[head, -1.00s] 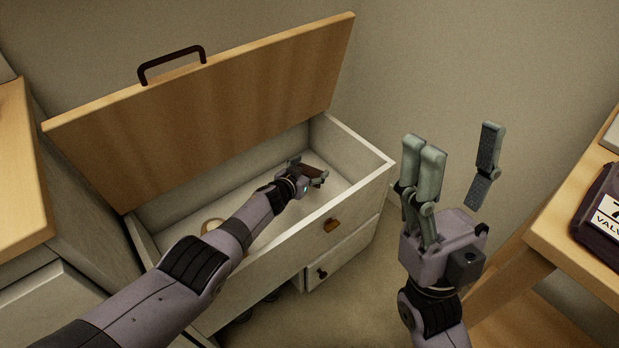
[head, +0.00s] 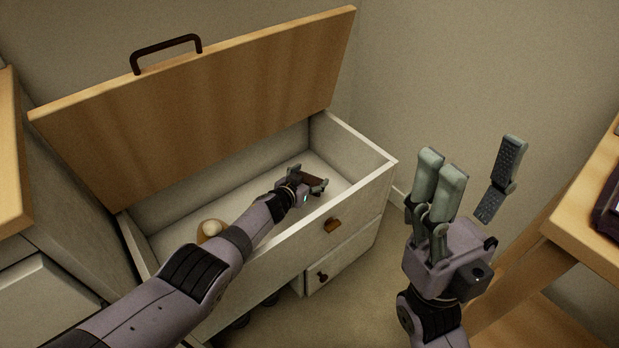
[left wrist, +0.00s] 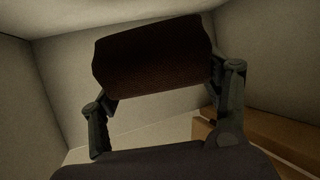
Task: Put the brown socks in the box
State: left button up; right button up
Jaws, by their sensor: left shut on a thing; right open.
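The box (head: 362,143) is a white chest with its wooden lid (head: 200,110) raised. My left gripper (head: 307,180) is inside the box, near its right end, shut on the dark brown socks (head: 314,184). In the left wrist view the socks (left wrist: 155,60) sit as a dark, folded bundle between the two fingers, with the box's pale inner walls around them. Whether the socks touch the box floor, I cannot tell. My right gripper (head: 470,190) is open and empty, right of the box, fingers pointing up.
A beige rounded thing (head: 210,230) lies in the box, partly hidden by my left arm. A wooden table (head: 578,205) stands at the right with a dark object on its edge. A white cabinet with a wooden top (head: 12,150) stands at the left.

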pick_arm(q)
jog(key=o, duration=1.1)
jog(key=shift+r, duration=0.1)
jog(key=shift+r, duration=0.1)
